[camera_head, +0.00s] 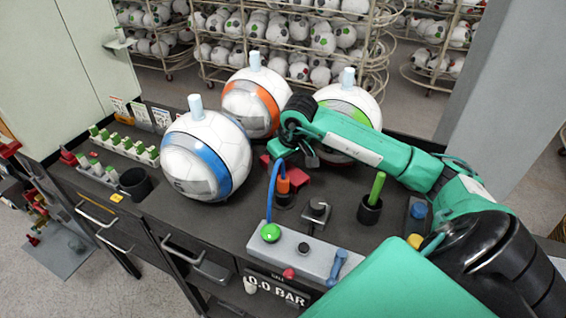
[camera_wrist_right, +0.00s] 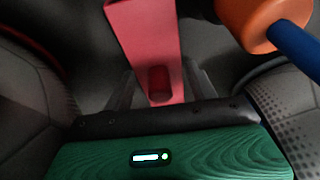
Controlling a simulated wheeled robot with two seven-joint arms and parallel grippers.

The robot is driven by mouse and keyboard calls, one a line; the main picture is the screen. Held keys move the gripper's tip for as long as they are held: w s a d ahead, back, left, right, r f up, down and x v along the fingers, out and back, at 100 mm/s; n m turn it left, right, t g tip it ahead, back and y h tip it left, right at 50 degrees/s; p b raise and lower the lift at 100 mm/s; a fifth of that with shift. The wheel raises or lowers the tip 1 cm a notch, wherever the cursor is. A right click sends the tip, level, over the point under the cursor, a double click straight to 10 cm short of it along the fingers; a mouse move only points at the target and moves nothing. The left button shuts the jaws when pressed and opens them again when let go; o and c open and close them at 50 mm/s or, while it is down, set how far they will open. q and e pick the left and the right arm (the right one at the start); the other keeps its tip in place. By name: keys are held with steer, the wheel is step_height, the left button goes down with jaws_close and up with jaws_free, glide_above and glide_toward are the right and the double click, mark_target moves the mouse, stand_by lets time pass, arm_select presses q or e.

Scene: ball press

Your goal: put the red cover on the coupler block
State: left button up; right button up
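The red cover (camera_head: 298,179) lies on the dark bench top behind the orange coupler (camera_head: 283,186), partly hidden by my right gripper (camera_head: 285,150). In the right wrist view the red cover (camera_wrist_right: 145,45) reaches between the two fingers of my right gripper (camera_wrist_right: 160,88). The fingers stand on either side of it; I cannot tell whether they press on it. The orange coupler (camera_wrist_right: 250,20) is at the upper right there, with its blue hose. In the head view it stands on a small dark block (camera_head: 284,201), perhaps the coupler block. My left gripper is out of view.
A grey control panel (camera_head: 305,256) lies in front. A black cup (camera_head: 369,210) holds a green stick. Ball racks stand behind the bench.

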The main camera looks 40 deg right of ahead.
steer(key=shift+o, duration=0.7)
